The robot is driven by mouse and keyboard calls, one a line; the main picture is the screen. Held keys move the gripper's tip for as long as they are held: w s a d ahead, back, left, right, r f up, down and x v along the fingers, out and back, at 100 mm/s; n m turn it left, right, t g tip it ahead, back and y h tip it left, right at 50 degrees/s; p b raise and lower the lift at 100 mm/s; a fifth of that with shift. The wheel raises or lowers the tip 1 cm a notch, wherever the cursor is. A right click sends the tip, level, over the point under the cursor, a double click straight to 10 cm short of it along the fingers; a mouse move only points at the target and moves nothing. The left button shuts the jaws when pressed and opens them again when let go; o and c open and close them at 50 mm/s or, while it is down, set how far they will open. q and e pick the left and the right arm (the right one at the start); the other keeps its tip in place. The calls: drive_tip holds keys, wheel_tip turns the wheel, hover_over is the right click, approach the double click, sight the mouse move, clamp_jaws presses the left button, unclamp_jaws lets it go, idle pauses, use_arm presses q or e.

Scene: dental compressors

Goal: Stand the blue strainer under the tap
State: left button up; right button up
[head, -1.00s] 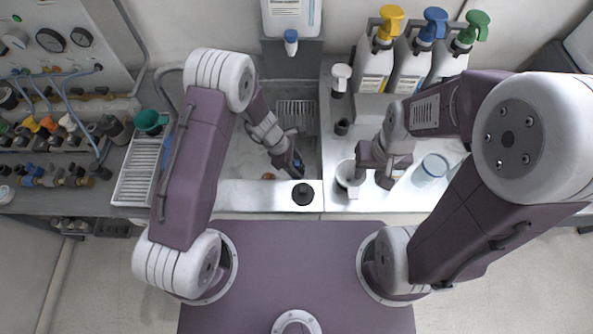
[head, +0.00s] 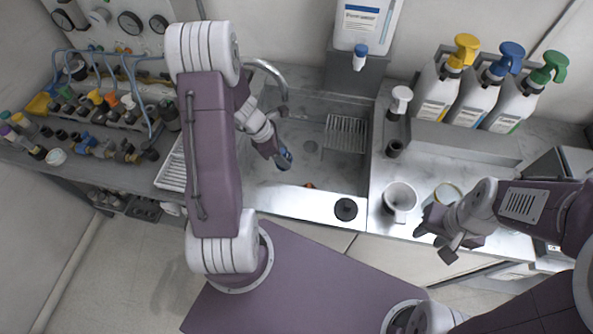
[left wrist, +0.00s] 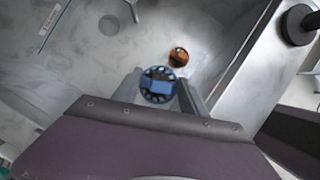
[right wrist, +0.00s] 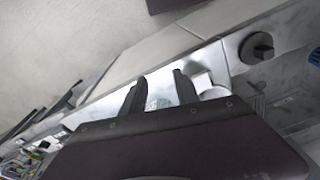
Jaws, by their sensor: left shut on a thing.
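The blue strainer (left wrist: 158,86) is a round blue piece with dark openings around its rim. My left gripper (head: 281,160) is shut on it and holds it over the sink (head: 345,170); in the head view only a small blue part shows between the fingers. The tap (head: 284,98) is a curved grey spout at the back left of the sink, beyond my left gripper. My right gripper (head: 438,243) has its fingers apart with nothing held, at the counter's front edge; its fingers also show in the right wrist view (right wrist: 160,90).
A small orange-brown round thing (left wrist: 179,56) lies in the sink. A black knob (head: 345,209) sits on the sink's front rim and a drain rack (head: 346,135) lies inside. A white mug (head: 399,200), a glass (head: 447,195) and pump bottles (head: 470,85) stand right.

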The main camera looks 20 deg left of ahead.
use_arm(q)
drive_tip(key=shift+a, duration=0.15)
drive_tip(key=shift+f, duration=0.2)
wheel_tip(320, 180, down, 13)
drive_tip(key=b, duration=0.5)
drive_tip(key=shift+f+b, duration=0.1)
drive_tip(key=shift+b, duration=0.3)
drive_tip(key=w+p, duration=0.1)
drive_tip(key=w, duration=0.1)
drive_tip(key=w+a+p, duration=0.1)
drive_tip(key=w, duration=0.1)
drive_tip(key=shift+w+a+p, duration=0.15)
drive_tip(key=shift+p, duration=0.15)
drive_tip(key=shift+w+a+f+p, duration=0.15)
drive_tip(key=shift+w+a, duration=0.05)
drive_tip(key=shift+w, duration=0.35)
drive_tip(key=shift+w+a+f+p, duration=0.1)
drive_tip(key=shift+w+a+p, duration=0.1)
drive_tip(key=shift+w, duration=0.4)
drive_tip(key=shift+w+a+f+p, duration=0.15)
drive_tip(key=shift+w, duration=0.4)
drive_tip(key=shift+f, duration=0.35)
